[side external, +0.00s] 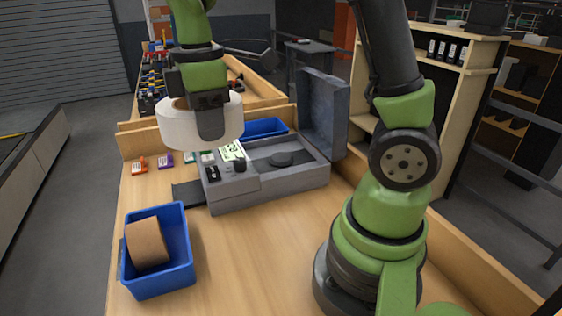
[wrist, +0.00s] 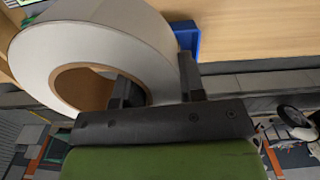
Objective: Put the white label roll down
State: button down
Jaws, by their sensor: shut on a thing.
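The white label roll (side external: 172,124) is a wide white ring with a brown cardboard core. My gripper (side external: 212,122) is shut on its wall and holds it in the air above the table, near the grey label printer. In the wrist view the roll (wrist: 100,45) fills the upper left, with one finger inside the core and one outside. My gripper also shows in the wrist view (wrist: 158,88). The grey printer (side external: 240,190) has its lid (side external: 322,115) raised and an open bay with a dark round hub (side external: 287,157).
A blue bin (side external: 165,283) with a brown roll (side external: 148,243) stands at the front left. Another blue bin (side external: 264,128) is behind the printer. Small coloured items (side external: 139,166) lie along the left edge. The table (side external: 255,255) is clear in front of the printer.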

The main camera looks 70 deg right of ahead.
jog(key=w+d+f+m, duration=0.1)
jog(key=w+d+m, duration=0.5)
jog(key=w, duration=0.5)
notch_tip(320, 180, down, 5)
jog(key=d, duration=0.1)
jog(key=s+d, duration=1.3)
jog(key=s, duration=0.1)
jog(key=shift+n, duration=0.4)
jog(key=f, duration=0.7)
jog(key=shift+s+d, duration=0.15)
jog(key=shift+d, duration=0.15)
jog(key=shift+s+d+f, duration=0.1)
jog(key=shift+f, duration=1.1)
jog(key=shift+d+f, duration=0.1)
jog(key=shift+f, duration=1.1)
jog(key=shift+f, duration=0.15)
jog(key=c, duration=1)
grip_release()
